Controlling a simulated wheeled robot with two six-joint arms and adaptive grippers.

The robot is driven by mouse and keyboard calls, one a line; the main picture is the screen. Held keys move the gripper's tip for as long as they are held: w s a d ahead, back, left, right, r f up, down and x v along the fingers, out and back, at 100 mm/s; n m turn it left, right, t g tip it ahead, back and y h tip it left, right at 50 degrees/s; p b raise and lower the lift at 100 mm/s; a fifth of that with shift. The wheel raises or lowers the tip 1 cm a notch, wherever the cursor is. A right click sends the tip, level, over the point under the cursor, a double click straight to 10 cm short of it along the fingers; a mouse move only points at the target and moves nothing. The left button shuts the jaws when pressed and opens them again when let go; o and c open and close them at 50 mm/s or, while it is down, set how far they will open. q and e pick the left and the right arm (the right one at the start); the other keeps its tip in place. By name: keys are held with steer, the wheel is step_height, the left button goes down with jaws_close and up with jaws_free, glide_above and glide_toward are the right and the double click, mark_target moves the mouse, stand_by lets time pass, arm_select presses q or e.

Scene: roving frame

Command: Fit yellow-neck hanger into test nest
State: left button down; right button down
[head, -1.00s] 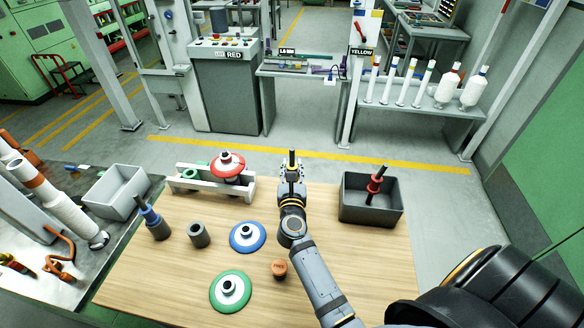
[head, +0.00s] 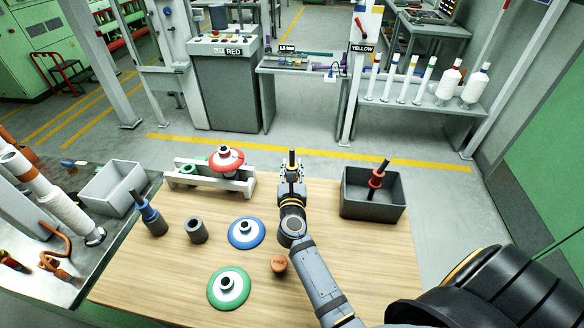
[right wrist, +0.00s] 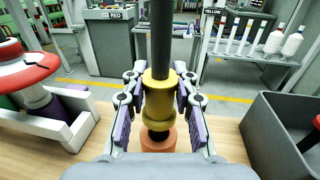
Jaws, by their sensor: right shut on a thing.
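The yellow-neck hanger is a dark rod with a yellow collar (right wrist: 158,98). My right gripper (right wrist: 160,95) is shut on the collar and holds the hanger upright. In the head view the gripper (head: 292,172) is above the wooden table, with the rod's top (head: 292,157) standing out of it. An orange-brown round block (head: 279,264) with small unreadable lettering is on the table, left of my forearm. The right wrist view shows an orange block (right wrist: 158,143) directly below or behind the hanger's lower end; contact cannot be told. I cannot be sure this is the test nest. My left gripper is not in view.
A grey holder (head: 185,181) with a red-topped piece (head: 227,160) is left of the gripper. A dark box (head: 372,206) holding a red-neck hanger (head: 376,178) is right. Blue (head: 246,233) and green (head: 229,287) discs, a grey cup (head: 196,231) and a blue-neck hanger (head: 148,215) are left.

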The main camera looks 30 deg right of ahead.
steer(key=shift+f, duration=0.15)
stand_by(0.3)
steer(key=shift+f+b, duration=1.25)
steer(key=shift+b, duration=0.15)
steer(key=c, duration=1)
jaws_free()
steer(key=o, duration=0.7)
steer(key=shift+r, duration=0.1)
